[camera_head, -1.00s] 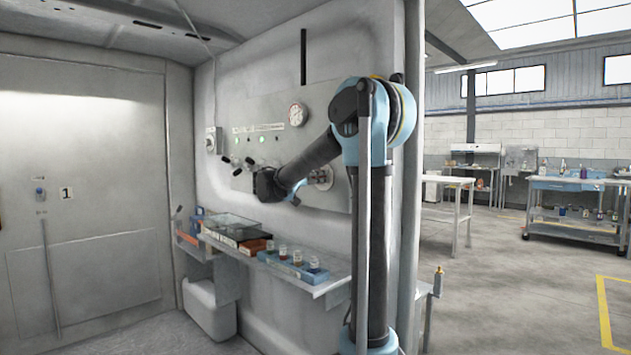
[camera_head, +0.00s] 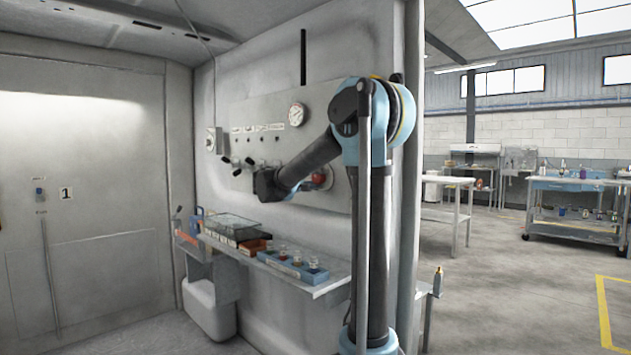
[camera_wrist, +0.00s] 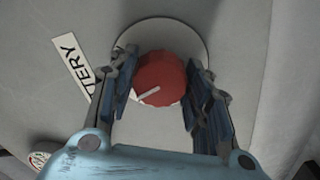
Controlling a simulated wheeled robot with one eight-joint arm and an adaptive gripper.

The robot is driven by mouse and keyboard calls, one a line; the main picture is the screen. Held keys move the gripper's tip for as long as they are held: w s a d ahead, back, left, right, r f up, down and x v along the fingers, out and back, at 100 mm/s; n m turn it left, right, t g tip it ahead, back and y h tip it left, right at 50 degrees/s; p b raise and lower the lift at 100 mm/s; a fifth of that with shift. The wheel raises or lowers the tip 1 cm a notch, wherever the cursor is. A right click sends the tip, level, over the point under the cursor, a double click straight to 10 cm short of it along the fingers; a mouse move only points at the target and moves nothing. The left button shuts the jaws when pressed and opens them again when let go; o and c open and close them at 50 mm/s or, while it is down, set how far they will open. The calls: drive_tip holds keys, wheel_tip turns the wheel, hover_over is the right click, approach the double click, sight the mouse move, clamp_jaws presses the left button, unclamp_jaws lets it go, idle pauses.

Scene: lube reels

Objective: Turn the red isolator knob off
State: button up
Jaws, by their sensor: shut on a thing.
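The red isolator knob (camera_wrist: 163,77) sits on a round pale plate (camera_wrist: 190,35) in the wrist view. A white mark on it points to the lower left. My gripper (camera_wrist: 161,68) is shut on the knob, with one blue-padded finger on each side. In the head view, a red part (camera_head: 319,179) shows on the wall panel just beyond my forearm; my fingers are hidden there.
The grey wall panel (camera_head: 245,155) carries a round gauge (camera_head: 297,114), dark indicators and black-handled valves. Below it, a shelf (camera_head: 318,289) holds a blue tray (camera_head: 310,274) with small jars, and a glass-sided box (camera_head: 232,228). Open floor lies to the right.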

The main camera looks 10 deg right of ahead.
drive_tip(key=n, duration=0.5)
drive_tip(key=shift+n, duration=0.3)
idle(0.4)
drive_tip(key=o, duration=1.1)
drive_tip(key=shift+w+f, duration=0.1)
drive_tip(key=shift+c, duration=0.2)
drive_tip(key=v, duration=1.2)
